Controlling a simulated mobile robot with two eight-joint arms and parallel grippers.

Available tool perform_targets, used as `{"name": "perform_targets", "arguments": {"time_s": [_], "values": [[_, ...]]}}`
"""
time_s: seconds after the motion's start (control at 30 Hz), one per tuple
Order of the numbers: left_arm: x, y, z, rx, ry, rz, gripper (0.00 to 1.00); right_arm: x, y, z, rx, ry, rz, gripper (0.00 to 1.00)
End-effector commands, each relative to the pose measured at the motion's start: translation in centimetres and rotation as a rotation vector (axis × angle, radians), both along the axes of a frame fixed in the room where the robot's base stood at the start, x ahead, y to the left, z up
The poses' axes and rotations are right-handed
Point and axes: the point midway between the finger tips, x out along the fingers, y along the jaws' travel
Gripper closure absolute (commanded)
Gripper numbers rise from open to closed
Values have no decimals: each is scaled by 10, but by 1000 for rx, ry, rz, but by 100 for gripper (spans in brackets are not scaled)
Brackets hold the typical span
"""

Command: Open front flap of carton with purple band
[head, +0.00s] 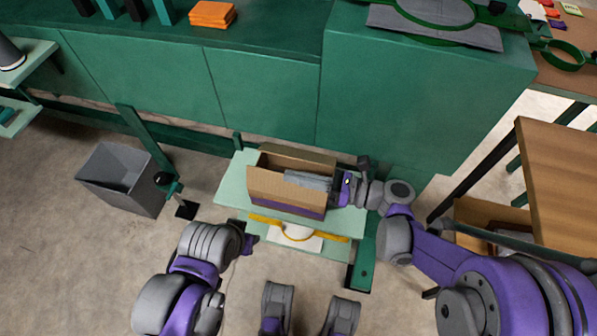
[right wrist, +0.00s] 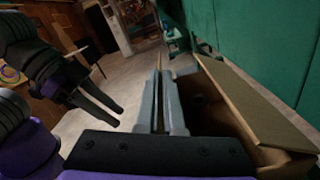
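The brown carton (head: 265,184) with a purple band (head: 287,206) low on its near side stands on a pale green stand. Its top is open toward the head camera, and a tan back panel (head: 297,162) stands up behind. My right gripper (head: 305,180) reaches in from the right, with its grey fingers just behind the near panel's top edge. In the right wrist view its fingers (right wrist: 163,100) lie close together, and the carton's open inside (right wrist: 215,105) is to their right. I cannot tell whether they touch the front flap. My left gripper (right wrist: 105,105) is dark and apart from the carton; its fingertips are unclear in the head view.
The pale green stand (head: 232,185) has a yellow-edged white piece (head: 300,236) at its front. A grey bin (head: 122,180) stands to the left. Green cabinets (head: 262,95) rise close behind. A wooden table (head: 560,170) and an open box (head: 480,215) are at right.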

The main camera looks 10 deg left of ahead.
Motion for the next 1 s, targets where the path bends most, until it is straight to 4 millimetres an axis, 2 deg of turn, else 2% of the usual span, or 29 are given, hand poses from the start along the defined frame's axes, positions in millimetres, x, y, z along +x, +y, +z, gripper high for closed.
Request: {"name": "perform_targets", "arguments": {"time_s": [0.47,1.0], "values": [[0,0,-4,0,1,0,65,-29,1,4,-15,-451,0,100],[2,0,-16,0,5,0,65,-59,2,-6,-31,-933,1,100]]}}
